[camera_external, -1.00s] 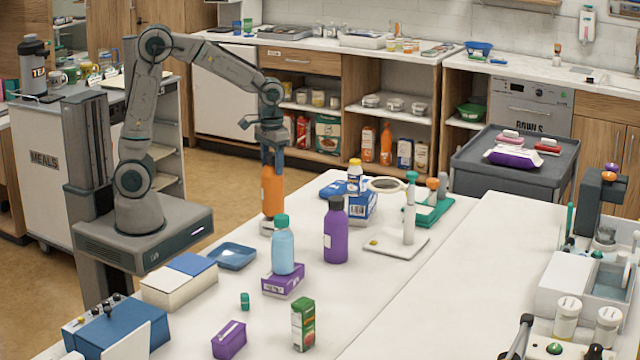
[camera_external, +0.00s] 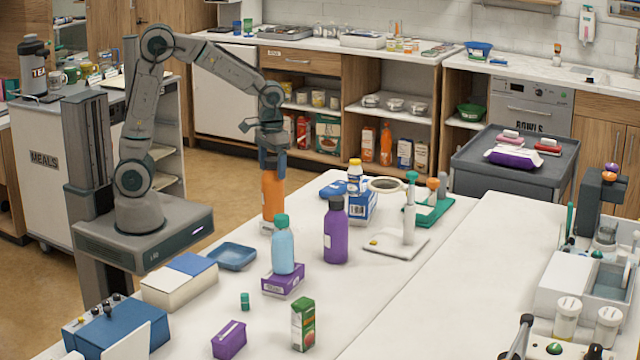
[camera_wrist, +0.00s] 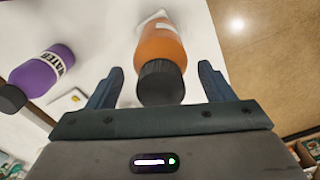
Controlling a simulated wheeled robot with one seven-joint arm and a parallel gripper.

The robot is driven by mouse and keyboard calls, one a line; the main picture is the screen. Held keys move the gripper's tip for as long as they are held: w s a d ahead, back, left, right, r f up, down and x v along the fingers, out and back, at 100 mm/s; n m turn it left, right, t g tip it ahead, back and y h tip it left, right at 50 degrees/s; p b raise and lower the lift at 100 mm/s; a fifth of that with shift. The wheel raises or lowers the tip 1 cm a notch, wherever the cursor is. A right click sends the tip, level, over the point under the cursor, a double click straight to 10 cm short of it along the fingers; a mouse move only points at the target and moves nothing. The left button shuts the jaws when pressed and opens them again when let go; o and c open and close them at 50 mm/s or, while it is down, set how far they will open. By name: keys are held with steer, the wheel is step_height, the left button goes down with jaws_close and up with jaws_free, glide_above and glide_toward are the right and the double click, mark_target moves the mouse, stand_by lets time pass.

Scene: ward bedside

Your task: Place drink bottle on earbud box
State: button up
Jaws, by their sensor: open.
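An orange bottle with a black cap (camera_external: 272,196) stands upright at the far left of the white table. In the wrist view the orange bottle (camera_wrist: 161,50) points its cap at my gripper. A small white box (camera_external: 266,229) shows at its base; the bottle appears to rest on it, mostly hiding it. My gripper (camera_external: 271,162) is above the bottle, pointing down. In the wrist view my gripper (camera_wrist: 160,85) is open, with a finger on each side of the cap and gaps between. A light-blue bottle (camera_external: 283,250) stands on a purple box (camera_external: 283,281).
A purple bottle (camera_external: 336,235) stands to the right. A blue tray (camera_external: 232,257), a white box with blue lid (camera_external: 180,280), a green carton (camera_external: 303,325) and a small purple box (camera_external: 229,340) are nearer. The table's right half (camera_external: 480,260) has clear room.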

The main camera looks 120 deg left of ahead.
step_height(320, 180, up, 12)
steer(key=shift+f, duration=0.15)
